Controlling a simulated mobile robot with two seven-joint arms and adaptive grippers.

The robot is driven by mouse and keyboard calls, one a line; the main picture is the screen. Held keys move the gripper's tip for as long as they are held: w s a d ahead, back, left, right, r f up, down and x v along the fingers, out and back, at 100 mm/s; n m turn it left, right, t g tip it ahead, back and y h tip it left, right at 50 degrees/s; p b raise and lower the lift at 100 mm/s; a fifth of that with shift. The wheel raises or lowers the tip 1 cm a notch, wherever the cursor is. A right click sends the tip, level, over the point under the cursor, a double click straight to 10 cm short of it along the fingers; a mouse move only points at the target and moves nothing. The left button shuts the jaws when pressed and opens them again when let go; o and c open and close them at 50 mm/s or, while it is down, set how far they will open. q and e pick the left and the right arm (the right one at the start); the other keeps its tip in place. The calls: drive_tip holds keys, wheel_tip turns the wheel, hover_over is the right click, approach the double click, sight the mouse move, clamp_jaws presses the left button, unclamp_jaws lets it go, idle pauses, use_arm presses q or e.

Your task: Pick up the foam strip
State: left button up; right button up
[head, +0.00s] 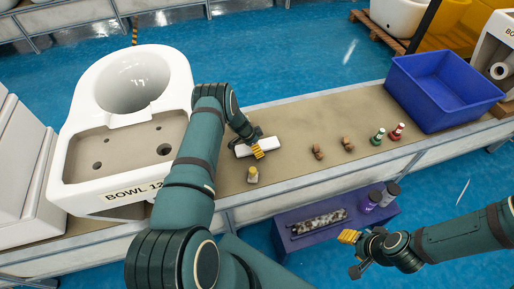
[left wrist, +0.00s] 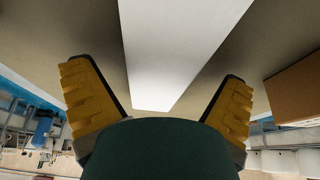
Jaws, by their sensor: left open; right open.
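A white foam strip (head: 270,144) lies on the tan conveyor top, right of the toilet bowl in the head view. My left gripper (head: 256,150) is at the strip and covers part of it. In the left wrist view the pale strip (left wrist: 175,50) runs between the spread yellow fingers of my left gripper (left wrist: 155,75), with gaps on both sides. I see no grip on it. My right gripper (head: 350,240) is open and empty, low at the right, in front of the conveyor and away from the strip.
The white toilet bowl (head: 125,135) stands left of my left arm. A small yellow-topped item (head: 252,174), brown pieces (head: 318,152), green (head: 378,137) and red (head: 397,132) items, and a blue bin (head: 445,90) share the conveyor. A purple shelf (head: 300,238) sits below.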

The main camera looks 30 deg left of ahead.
use_arm(q)
drive_tip(key=c, duration=1.1)
drive_tip(key=shift+r, duration=0.1)
